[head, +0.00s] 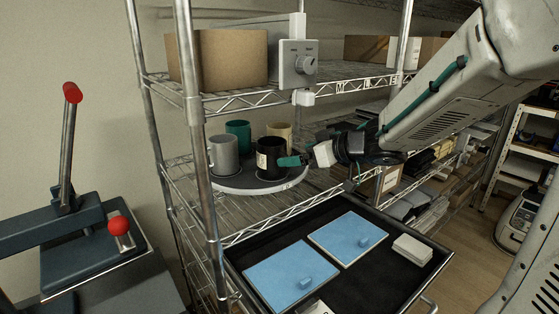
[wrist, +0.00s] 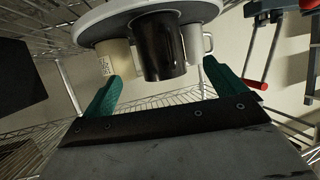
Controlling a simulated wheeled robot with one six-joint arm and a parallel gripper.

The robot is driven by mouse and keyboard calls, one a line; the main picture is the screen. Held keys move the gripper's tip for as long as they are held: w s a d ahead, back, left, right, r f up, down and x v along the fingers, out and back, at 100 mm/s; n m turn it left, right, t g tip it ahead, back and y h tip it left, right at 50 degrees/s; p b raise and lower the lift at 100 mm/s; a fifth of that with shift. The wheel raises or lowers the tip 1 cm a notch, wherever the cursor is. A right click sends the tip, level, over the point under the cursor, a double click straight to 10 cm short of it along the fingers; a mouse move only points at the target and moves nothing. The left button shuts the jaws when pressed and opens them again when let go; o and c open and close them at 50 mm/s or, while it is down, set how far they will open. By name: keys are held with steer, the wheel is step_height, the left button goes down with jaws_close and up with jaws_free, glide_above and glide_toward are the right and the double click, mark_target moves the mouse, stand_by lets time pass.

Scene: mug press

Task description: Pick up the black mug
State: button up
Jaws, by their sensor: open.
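The black mug (head: 267,148) stands upright on a round grey turntable (head: 230,186) on the middle shelf, with a pale label on its side. My gripper (head: 284,161) reaches in from the right, level with the mug, its green fingers open. A fingertip overlaps the mug's right side in the head view. In the wrist view, which looks upside down, the black mug (wrist: 158,48) lies ahead between the two spread green fingers of my gripper (wrist: 160,72). I cannot tell whether either finger touches it. The mug's handle is not clearly visible.
A grey mug (head: 223,156), a green mug (head: 238,136) and a beige mug (head: 280,132) share the turntable. A control box with a dial (head: 298,62) hangs above. An open drawer (head: 376,285) with blue pads juts out below. A red-handled press (head: 68,150) stands left.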

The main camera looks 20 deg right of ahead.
mark_target(284, 146)
steer(key=w+a, duration=0.2)
steer(key=w, duration=0.1)
steer(key=shift+w+a, duration=0.15)
steer(key=w, duration=0.1)
steer(key=w+a, duration=0.2)
steer(key=shift+w+f, duration=0.25)
steer(key=shift+w, duration=0.05)
steer(key=c, duration=1.3)
